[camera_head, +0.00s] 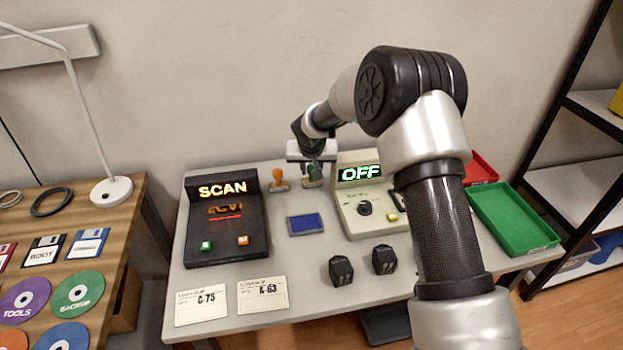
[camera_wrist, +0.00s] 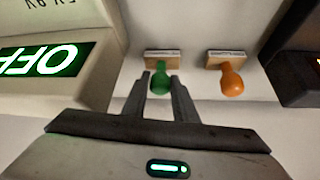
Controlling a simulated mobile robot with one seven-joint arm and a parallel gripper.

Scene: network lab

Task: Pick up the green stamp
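The green stamp (camera_head: 308,174) stands at the back of the grey table, partly hidden behind my gripper in the head view. In the wrist view the green stamp (camera_wrist: 160,80) has a rounded green handle on a wooden block. My gripper (camera_head: 316,168) points down over it. In the wrist view the two fingers of my gripper (camera_wrist: 160,76) are apart, one on each side of the green handle, with slim gaps. I see no clear contact with the handle.
An orange stamp (camera_head: 278,181) stands close beside the green one. The OFF device (camera_head: 375,215) stands on its other side. The SCAN device (camera_head: 225,222), a blue pad (camera_head: 306,224), cards and two black blocks are on the table. A green tray (camera_head: 512,222) is at the right.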

